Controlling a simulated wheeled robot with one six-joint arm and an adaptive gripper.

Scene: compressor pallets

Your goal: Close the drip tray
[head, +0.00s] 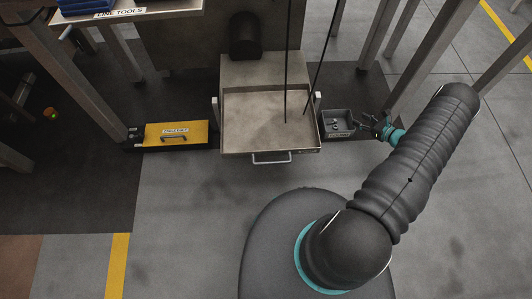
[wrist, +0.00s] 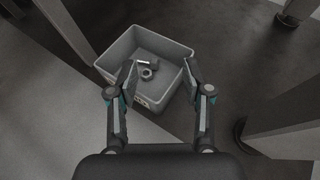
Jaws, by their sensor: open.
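The drip tray (head: 268,135) is a wide, shallow metal tray with raised edges, low in the middle of the head view. It extends forward from the metal housing behind it, and a handle (head: 271,161) sticks out at its front edge. The tray looks empty, with two dark thin lines crossing in front of it. My gripper (head: 371,128) is to the right of the tray, apart from it, beside a small grey bin. In the wrist view my gripper (wrist: 160,95) is open and empty, its fingers over the near side of that bin.
The grey bin (head: 326,133) holds a few metal parts (wrist: 147,72). A yellow box (head: 190,138) with a handle sits left of the tray. Metal legs (head: 414,68) stand to the right and left. The floor (head: 190,210) in front of the tray is clear at left.

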